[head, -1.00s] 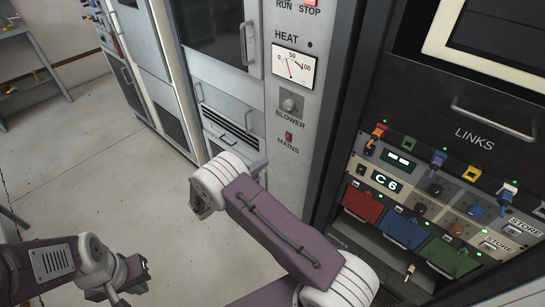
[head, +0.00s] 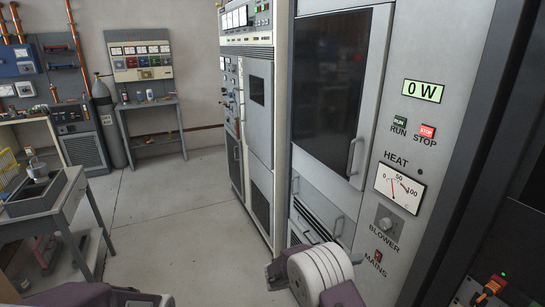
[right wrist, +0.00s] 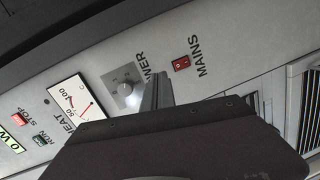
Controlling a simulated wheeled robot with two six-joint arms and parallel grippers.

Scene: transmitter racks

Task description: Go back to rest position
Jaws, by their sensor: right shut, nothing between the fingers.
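My right gripper (head: 280,270) is low in the head view, in front of the grey transmitter cabinet, partly hidden by my white-ringed wrist. In the right wrist view its dark fingers (right wrist: 157,92) are together with nothing between them. Behind them in that view is the panel with the BLOWER knob (right wrist: 125,92) and the MAINS switch (right wrist: 181,63). I cannot tell the exact gap to the panel. Only a purple and white part of my left arm shows at the bottom left of the head view; its gripper is out of view.
The cabinet (head: 441,55) at the right has a 0 W display (head: 423,91), RUN and STOP buttons and a heat meter (head: 400,188). A grey bench (head: 65,205) stands at the left. Open floor (head: 165,210) lies between.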

